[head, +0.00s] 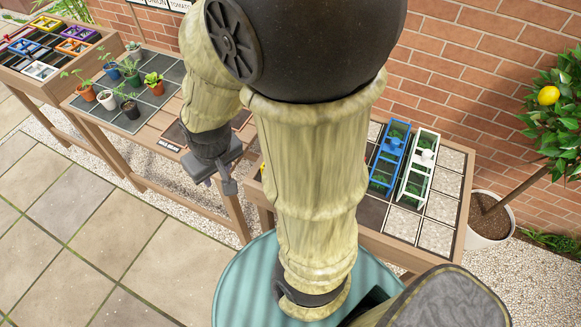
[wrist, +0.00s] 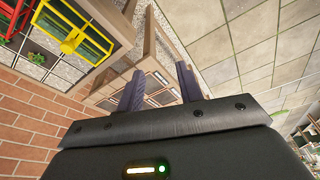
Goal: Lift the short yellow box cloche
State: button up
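A yellow box cloche (wrist: 86,40), an open frame with a round knob, shows at the upper left of the wrist view, cut off by the picture edge. Its height is hard to judge there. In the head view, my arm hides most of the area where it stands; only a sliver of yellow shows beside the arm. My gripper (wrist: 160,80) is open and empty, its two fingers apart in the wrist view. It also shows in the head view (head: 226,182), above the gap between the tables and apart from the cloche.
Blue (head: 387,158) and white (head: 416,170) cloches stand over plants on the right table. A red frame (wrist: 14,18) is near the yellow one. Potted seedlings (head: 130,73) stand on the left table, beside a tray of coloured frames (head: 75,46). A lemon tree (head: 550,110) stands at right.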

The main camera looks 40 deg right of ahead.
jog(key=shift+s+a, duration=0.15)
jog(key=o, duration=0.3)
jog(key=shift+s, duration=0.25)
jog(key=shift+o, duration=0.2)
jog(key=shift+s+d, duration=0.1)
jog(key=shift+d, duration=0.15)
jog(key=s+d+f+m+t+y, duration=0.2)
jog(key=s+d+f+m+y, duration=0.1)
jog(key=d+m, duration=0.6)
jog(key=s+d+f+m+t+y+b, duration=0.1)
jog(key=s+d+f+m+t+y, duration=0.1)
jog(key=d+m, duration=0.7)
jog(key=s+d+f+m+t+y, duration=0.3)
jog(key=d+f+m, duration=0.3)
jog(key=d, duration=0.8)
jog(key=s+m+y, duration=0.1)
jog(key=m, duration=0.2)
jog(key=shift+f+y, duration=0.15)
jog(key=shift+y, duration=0.15)
jog(key=shift+w, duration=0.1)
